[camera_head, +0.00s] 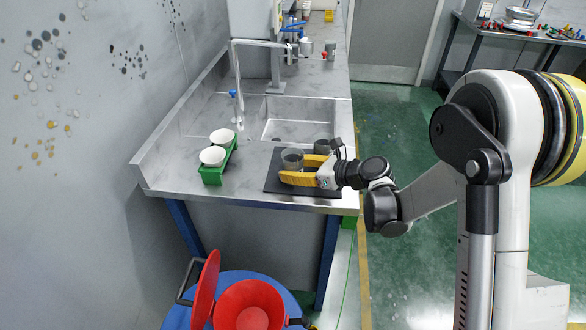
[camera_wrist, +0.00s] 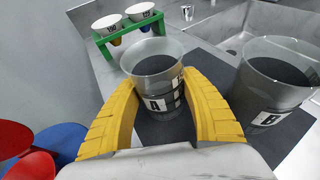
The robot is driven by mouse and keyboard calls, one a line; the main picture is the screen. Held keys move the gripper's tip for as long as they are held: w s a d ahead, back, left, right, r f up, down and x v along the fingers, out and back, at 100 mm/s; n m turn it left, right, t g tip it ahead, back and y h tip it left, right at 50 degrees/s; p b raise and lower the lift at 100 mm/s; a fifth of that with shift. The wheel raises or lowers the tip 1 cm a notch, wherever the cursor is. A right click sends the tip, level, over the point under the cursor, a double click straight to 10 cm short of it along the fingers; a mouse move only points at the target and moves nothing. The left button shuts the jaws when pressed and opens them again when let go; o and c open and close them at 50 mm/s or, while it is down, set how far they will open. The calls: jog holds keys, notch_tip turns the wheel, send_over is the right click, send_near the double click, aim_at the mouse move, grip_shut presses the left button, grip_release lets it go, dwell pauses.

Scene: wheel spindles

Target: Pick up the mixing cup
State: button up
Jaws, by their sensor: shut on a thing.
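My gripper (camera_head: 296,168) has its yellow fingers shut on a clear grey cup marked A (camera_wrist: 152,66), one finger on each side of it. The cup also shows in the head view (camera_head: 291,155); it is upright over the dark mat (camera_head: 272,185). I cannot tell whether its base touches the mat. A similar, larger-looking cup marked B (camera_wrist: 272,78) stands to the right in the wrist view, close beside the right finger. In the head view this second cup (camera_head: 322,145) is partly hidden behind my gripper.
A green rack (camera_head: 212,175) holding two white cups stands left of the mat. A sink (camera_head: 290,120) with a faucet (camera_head: 236,75) lies behind. A red funnel-like container (camera_head: 250,305) is below the counter's front edge. Free counter lies between rack and mat.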

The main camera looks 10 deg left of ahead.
aim_at(285, 155)
jog(key=shift+r, duration=0.1)
notch_tip(285, 155, up, 4)
jog(key=shift+r+p, duration=0.25)
jog(key=shift+p, duration=0.95)
jog(key=s+d+r+p, duration=0.2)
jog(key=d+r, duration=0.4)
jog(key=d, duration=0.5)
jog(key=shift+d+r+p, duration=0.15)
jog(key=shift+d+p, duration=0.15)
jog(key=shift+p, duration=0.35)
